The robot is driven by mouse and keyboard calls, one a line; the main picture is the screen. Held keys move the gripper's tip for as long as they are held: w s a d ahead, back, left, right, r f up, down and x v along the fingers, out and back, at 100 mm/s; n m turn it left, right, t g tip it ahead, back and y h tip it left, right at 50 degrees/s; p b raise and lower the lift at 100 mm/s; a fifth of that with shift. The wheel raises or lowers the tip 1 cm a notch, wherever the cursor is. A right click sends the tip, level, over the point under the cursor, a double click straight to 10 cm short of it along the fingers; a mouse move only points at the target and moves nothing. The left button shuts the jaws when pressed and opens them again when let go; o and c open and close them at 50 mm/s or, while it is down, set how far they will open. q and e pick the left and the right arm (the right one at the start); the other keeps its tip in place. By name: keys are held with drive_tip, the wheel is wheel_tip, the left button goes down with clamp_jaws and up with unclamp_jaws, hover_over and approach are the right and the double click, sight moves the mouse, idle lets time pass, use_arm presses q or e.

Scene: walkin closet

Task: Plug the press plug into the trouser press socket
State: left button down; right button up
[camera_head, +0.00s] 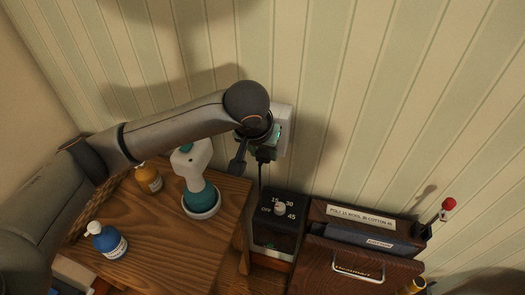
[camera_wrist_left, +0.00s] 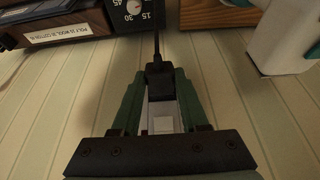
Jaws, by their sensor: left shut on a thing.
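The black press plug (camera_wrist_left: 160,82) sits between the two green-padded fingers of my left gripper (camera_wrist_left: 161,98) in the left wrist view, its cord running away from it. My left gripper (camera_head: 268,142) is shut on the plug at the wall in the head view. The white socket plate (camera_head: 285,122) is on the striped wall right behind the gripper, partly covered by it. A white part of the socket (camera_wrist_left: 162,117) shows between the fingers, close to the plug. I cannot tell whether the pins are in. My right gripper is not in view.
The trouser press (camera_head: 345,262) stands below right, beside a black timer box (camera_head: 277,222) with a dial. A wooden table (camera_head: 175,238) at left holds a teal and white steamer (camera_head: 197,182), an amber bottle (camera_head: 148,178) and a blue bottle (camera_head: 108,242). Wall right of the socket is clear.

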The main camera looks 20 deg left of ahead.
use_arm(q)
drive_tip(key=shift+w+r, duration=0.1)
drive_tip(key=shift+w, duration=0.3)
drive_tip(key=shift+c, duration=1.7)
unclamp_jaws()
drive_tip(key=v, duration=1.2)
drive_tip(key=shift+r, duration=0.2)
drive_tip(key=shift+s, duration=0.2)
